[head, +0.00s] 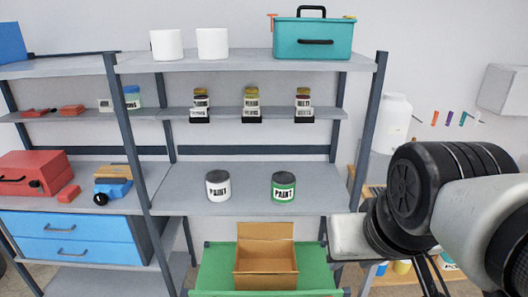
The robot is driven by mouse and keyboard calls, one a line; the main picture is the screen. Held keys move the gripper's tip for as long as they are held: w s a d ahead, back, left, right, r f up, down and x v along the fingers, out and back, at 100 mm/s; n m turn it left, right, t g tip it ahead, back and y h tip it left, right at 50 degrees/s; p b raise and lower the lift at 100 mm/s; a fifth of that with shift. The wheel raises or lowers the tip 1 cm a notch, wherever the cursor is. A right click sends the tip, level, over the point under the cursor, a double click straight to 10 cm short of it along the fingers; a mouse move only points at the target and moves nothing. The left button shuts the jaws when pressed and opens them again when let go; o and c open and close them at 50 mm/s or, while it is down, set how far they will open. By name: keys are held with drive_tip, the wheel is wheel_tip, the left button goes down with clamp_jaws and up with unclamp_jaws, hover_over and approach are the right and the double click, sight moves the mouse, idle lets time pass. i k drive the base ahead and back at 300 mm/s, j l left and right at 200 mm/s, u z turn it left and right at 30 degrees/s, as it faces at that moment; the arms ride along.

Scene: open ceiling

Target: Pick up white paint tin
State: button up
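A white tin with a dark lid and a "PAINT" label, the white paint tin (218,187), stands upright on the middle shelf (245,203) of the centre rack in the head view. A green tin labelled "PAINT" (283,187) stands upright to its right, apart from it. My arm fills the right side of the picture, right of both tins and clear of them. My gripper's fingertips cannot be made out, so whether it is open or shut does not show. Nothing is seen touching the white tin.
Several small jars (251,105) stand on the narrow shelf above. Two plain white cylinders (212,43) and a teal toolbox (313,38) are on top. An open cardboard box (265,262) sits on a green surface (219,270) below. A dark post (367,130) bounds the rack's right side.

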sight(218, 180)
drive_tip(key=j+z, duration=0.15)
drive_tip(key=j, duration=0.45)
drive_tip(key=i+j+z, duration=0.2)
drive_tip(key=j, duration=0.45)
drive_tip(key=k+j+z, duration=0.15)
drive_tip(key=j, duration=0.45)
drive_tip(key=j+z, duration=0.15)
drive_tip(key=j, duration=0.5)
drive_tip(key=j+z, duration=0.2)
drive_tip(key=j, duration=0.45)
drive_tip(key=k+j+z, duration=0.15)
drive_tip(key=j, duration=0.45)
drive_tip(key=i+j+z, duration=0.1)
drive_tip(key=j, duration=0.35)
drive_tip(key=i, duration=0.3)
